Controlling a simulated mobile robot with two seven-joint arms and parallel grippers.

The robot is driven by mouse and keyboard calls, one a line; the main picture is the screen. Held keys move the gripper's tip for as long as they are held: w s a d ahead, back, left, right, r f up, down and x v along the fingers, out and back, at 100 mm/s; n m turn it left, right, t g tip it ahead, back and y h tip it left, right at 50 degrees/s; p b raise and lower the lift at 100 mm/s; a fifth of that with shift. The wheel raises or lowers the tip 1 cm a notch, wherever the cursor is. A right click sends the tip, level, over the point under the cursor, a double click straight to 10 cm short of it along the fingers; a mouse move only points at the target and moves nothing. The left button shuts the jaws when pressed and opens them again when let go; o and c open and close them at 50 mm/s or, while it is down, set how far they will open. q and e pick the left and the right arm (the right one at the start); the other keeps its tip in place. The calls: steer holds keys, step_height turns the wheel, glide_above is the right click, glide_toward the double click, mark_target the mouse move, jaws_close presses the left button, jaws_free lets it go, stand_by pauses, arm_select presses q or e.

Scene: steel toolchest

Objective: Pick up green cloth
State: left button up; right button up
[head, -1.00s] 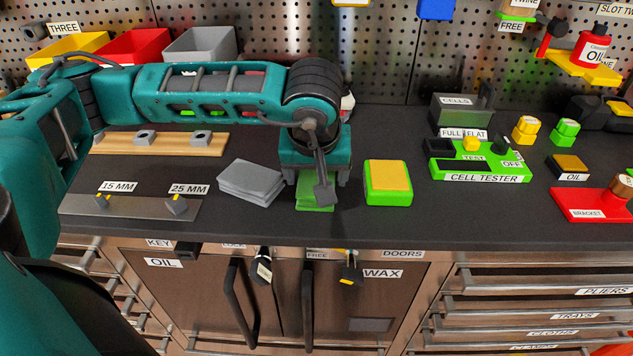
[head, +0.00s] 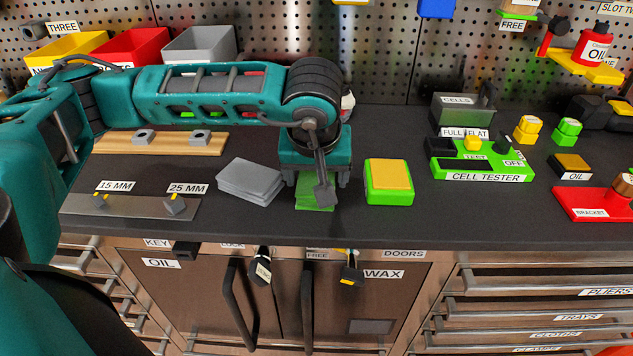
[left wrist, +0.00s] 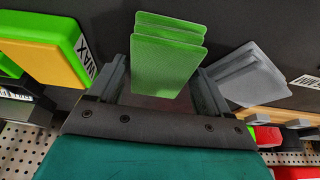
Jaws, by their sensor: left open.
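The green cloth (head: 314,192) is a folded stack on the dark worktop, partly hidden in the head view by my left gripper (head: 316,184), which points down over it. In the left wrist view the green cloth (left wrist: 168,62) shows between the two spread fingers of my left gripper (left wrist: 160,85), with a gap visible at the finger sides. The gripper is open. I cannot tell if the fingers touch the cloth's edges. My right gripper is not in view.
A folded grey cloth (head: 249,182) lies close to the left. A green and yellow wax block (head: 388,182) sits to the right. A metal plate with 15 MM and 25 MM labels (head: 130,207) is at left, a cell tester (head: 480,172) at right. The worktop front edge is near.

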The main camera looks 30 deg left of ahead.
mark_target(316, 178)
arm_select(q)
steer(key=shift+c, duration=0.4)
steer(key=c, duration=0.7)
steer(key=shift+c, duration=0.2)
steer(key=shift+r+p, duration=0.5)
steer(key=shift+p, duration=0.2)
step_height(316, 178, up, 20)
steer(key=p, duration=0.1)
steer(key=shift+f, duration=0.25)
steer(key=o, duration=0.5)
steer(key=c, duration=0.4)
